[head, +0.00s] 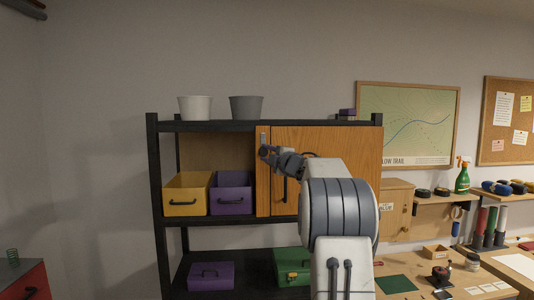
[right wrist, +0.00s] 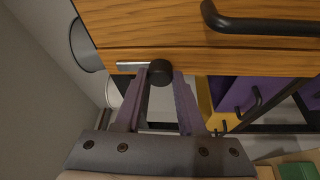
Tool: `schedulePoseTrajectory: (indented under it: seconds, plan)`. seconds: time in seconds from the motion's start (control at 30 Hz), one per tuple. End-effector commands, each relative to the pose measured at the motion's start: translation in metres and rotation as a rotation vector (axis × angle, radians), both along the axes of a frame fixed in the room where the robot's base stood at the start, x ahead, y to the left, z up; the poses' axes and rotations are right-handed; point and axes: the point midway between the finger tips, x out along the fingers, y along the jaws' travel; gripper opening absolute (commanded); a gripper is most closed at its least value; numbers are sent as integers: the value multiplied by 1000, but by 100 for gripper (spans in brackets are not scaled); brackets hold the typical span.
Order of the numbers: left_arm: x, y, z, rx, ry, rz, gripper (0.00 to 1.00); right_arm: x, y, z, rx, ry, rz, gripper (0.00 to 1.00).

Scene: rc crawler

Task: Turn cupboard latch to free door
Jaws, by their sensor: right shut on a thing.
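The wooden cupboard door (head: 335,145) fills the right half of the shelf's upper bay and looks closed, with a black bar handle (head: 285,190). The latch is a silver bar (head: 263,138) with a black knob, on the wood strip left of the door. In the head view the bar stands upright above the knob. My right gripper (head: 267,153) reaches the knob from the right. In the right wrist view its purple fingers (right wrist: 163,78) are shut on the black knob (right wrist: 160,71), one on each side, with the silver bar (right wrist: 131,65) beside it. My left gripper is not in view.
A yellow bin (head: 185,207) and a purple bin (head: 231,206) stand left of the latch. Two pots (head: 246,107) stand on the shelf top. Purple and green boxes (head: 288,256) are on the lower shelf. A workbench lies to the right.

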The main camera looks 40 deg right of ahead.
Motion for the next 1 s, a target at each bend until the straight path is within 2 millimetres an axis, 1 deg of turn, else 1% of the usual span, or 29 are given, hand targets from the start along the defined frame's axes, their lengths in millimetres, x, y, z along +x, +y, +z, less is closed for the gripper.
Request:
schedulePoseTrajectory:
  seconds: [0.33, 0.37, 0.4, 0.43, 0.77, 0.87, 1.0]
  plan:
    - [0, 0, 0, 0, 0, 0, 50, 0, 1, -1, -5, 3, 1, 0]
    - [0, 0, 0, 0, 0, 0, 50, 0, 1, -1, -5, 3, 1, 50]
    - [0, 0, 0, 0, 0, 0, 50, 0, 0, -1, -4, 2, 1, 66]
    - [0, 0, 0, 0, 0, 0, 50, 0, 0, -1, -4, 2, 1, 69]
    - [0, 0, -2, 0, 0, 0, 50, -2, 0, -1, -3, 0, 0, 69]
    - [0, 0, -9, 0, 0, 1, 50, -11, 2, -3, -3, 0, 0, 69]
    - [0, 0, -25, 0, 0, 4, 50, -37, 5, -7, -4, -1, -4, 69]
